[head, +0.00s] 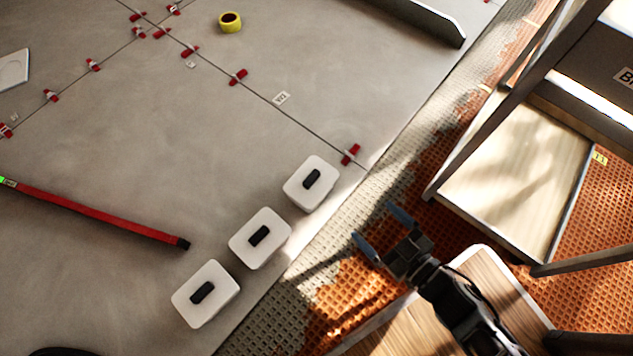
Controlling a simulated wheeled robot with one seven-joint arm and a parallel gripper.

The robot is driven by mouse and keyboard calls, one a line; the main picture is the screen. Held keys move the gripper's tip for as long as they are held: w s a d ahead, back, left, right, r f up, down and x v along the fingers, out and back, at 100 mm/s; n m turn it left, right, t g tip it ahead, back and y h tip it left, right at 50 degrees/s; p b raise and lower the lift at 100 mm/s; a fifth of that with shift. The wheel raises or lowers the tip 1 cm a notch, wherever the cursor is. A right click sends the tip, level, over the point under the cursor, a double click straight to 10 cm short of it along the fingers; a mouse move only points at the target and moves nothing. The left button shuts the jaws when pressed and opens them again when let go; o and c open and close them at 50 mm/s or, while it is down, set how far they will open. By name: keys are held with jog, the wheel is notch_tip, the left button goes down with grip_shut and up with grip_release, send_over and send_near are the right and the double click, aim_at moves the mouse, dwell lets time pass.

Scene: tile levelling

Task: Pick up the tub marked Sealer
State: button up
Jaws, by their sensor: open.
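Three white tubs with black handles on their lids stand in a diagonal row on the grey tiles: an upper one (299,197), a middle one (247,245) and a lower one (217,313). No writing shows on any of them from this angle, so I cannot tell which is marked Sealer. My gripper (379,226) is open and empty, to the right of the tubs, over the strip of orange and grey matting. It is apart from all three tubs, closest to the upper and middle ones.
A red bar (100,215) lies on the tiles at left. Red clips (238,77) sit along the tile joints. A yellow tape roll (230,22) is at the top. A shelf frame (515,185) stands at right, and a wooden surface (400,332) is below my gripper.

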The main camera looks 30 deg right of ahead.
aim_at(312, 178)
jog(key=w+f+g+y+b, duration=0.1)
jog(key=w+f, duration=0.4)
jog(key=w, duration=0.2)
jog(key=w+a+f+n+y+b, duration=0.1)
jog(key=w+f, duration=0.4)
jog(key=w, duration=0.2)
jog(key=w+f+g+y+b, duration=0.1)
jog(key=w+f, duration=0.4)
jog(key=w, duration=0.2)
jog(key=shift+w+a+g, duration=0.25)
jog(key=shift+g, duration=0.05)
jog(key=shift+r, duration=0.1)
jog(key=shift+c, duration=0.4)
grip_shut()
jog(key=shift+r, duration=0.1)
